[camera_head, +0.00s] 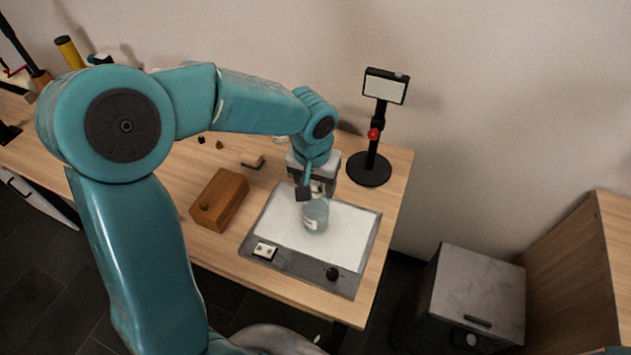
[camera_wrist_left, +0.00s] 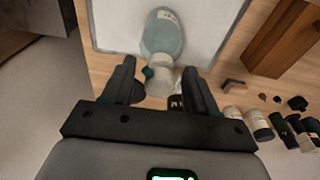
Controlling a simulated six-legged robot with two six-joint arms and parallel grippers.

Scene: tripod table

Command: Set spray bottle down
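The spray bottle (camera_head: 316,215) is clear blue-grey with a pale label. It appears to stand upright on the white surface of a grey-edged board (camera_head: 345,226) on the table. My left gripper (camera_head: 315,191) is above it, at its spray head. In the left wrist view, the bottle (camera_wrist_left: 163,36) lies beyond the fingertips. Its whitish head (camera_wrist_left: 160,82) sits between the two dark fingers (camera_wrist_left: 160,72), with narrow gaps visible at the sides, so the gripper looks open around it. My right gripper is not in view.
A wooden box (camera_head: 219,199) stands left of the board. A black stand with a screen (camera_head: 371,168) is at the back right. A small white item (camera_head: 264,251) and black knob (camera_head: 332,273) are on the board's front strip. A dark cabinet (camera_head: 470,296) stands right of the table.

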